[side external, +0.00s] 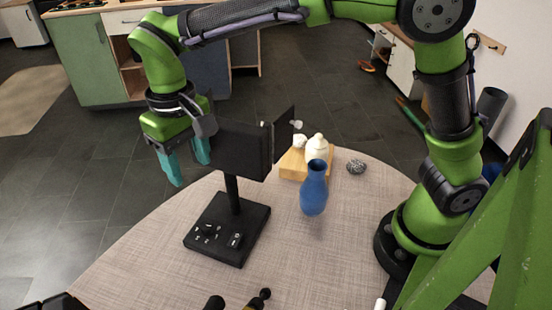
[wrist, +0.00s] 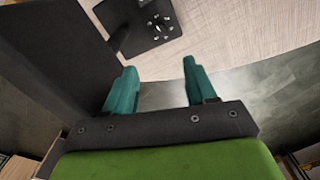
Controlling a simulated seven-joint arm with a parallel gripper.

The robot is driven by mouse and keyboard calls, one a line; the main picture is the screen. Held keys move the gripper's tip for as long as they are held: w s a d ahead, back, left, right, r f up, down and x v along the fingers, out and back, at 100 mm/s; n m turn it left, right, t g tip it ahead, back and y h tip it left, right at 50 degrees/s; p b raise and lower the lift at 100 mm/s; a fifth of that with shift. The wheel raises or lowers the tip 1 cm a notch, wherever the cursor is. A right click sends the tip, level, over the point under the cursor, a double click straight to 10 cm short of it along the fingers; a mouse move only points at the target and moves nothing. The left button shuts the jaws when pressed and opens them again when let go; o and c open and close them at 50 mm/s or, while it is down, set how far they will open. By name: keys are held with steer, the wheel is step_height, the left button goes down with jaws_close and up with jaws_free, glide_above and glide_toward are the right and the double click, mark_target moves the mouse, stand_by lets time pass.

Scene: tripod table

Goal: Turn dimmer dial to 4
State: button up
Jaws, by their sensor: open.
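The dimmer dial (side external: 207,229) is a small black knob with white marks around it on the black lamp base (side external: 252,220). The base stands on the table in the side external view. Which mark the dial points to is too small to read. My gripper (side external: 190,173) is open and empty, its teal fingers pointing down, above and behind the base, left of the lamp head (side external: 243,150). In the wrist view my gripper (wrist: 160,68) shows its fingers apart, with part of the lamp base (wrist: 124,32) beyond them at the top.
A dark post (side external: 232,190) rises from the base to the lamp head, close beside my gripper. A black switch (side external: 235,240) sits right of the dial. The table (side external: 150,245) is clear left of the base.

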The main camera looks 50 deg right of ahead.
mark_target(206, 226)
step_height(206, 226, down, 17)
steer(key=n, duration=0.7)
steer(key=shift+s, duration=0.1)
stand_by(0.4)
jaws_close()
